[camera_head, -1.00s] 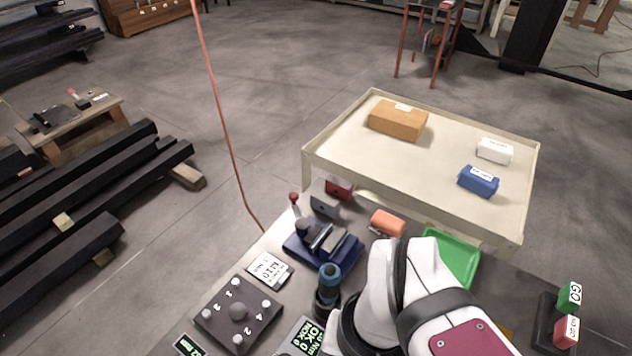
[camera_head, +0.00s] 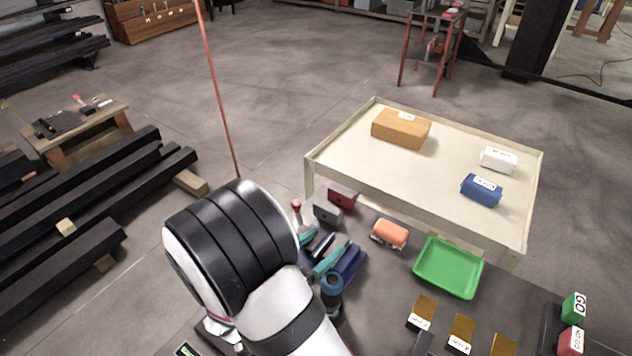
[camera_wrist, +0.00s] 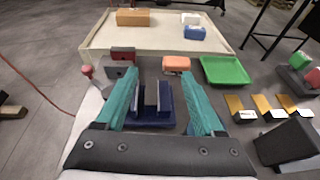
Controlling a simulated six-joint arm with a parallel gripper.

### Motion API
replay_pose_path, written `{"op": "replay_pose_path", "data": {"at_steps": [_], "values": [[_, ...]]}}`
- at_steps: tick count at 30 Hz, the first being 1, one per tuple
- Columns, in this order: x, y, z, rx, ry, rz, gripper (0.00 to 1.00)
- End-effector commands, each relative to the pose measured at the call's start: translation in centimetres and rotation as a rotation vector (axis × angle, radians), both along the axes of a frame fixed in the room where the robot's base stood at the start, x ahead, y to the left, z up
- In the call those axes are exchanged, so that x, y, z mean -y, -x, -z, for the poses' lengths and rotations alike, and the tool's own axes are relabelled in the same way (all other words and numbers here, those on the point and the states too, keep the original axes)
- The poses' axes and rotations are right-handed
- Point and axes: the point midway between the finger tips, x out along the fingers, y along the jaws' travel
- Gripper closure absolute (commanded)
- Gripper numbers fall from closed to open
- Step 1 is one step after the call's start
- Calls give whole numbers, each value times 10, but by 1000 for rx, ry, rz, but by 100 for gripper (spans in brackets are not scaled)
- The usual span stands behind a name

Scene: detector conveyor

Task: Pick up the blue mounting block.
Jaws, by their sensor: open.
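A blue block with a white label (camera_head: 482,190) lies on the right part of the pale cart tray; it also shows in the wrist view (camera_wrist: 195,34). Its label is too small to read. A dark blue vise-like fixture with grey jaws (camera_wrist: 152,122) stands on the near table, partly hidden behind my fingers in the head view (camera_head: 352,264). My gripper (camera_wrist: 162,78) has teal fingers spread wide apart with nothing held. Its fingers also show in the head view (camera_head: 322,248), over or beside the fixture. The labelled blue block is well beyond them.
The pale cart (camera_head: 340,173) also bears a tan box (camera_head: 401,131) and a white block (camera_head: 498,159).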

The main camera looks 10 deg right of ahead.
Motion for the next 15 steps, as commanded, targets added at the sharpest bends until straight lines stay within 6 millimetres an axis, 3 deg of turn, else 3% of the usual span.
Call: {"op": "replay_pose_path", "data": {"at_steps": [3,10,15], "values": [[-11,-6,19,-25,35,-62,30],[-9,-6,81,-25,33,-60,30],[3,-17,92,-19,29,-54,30]]}}
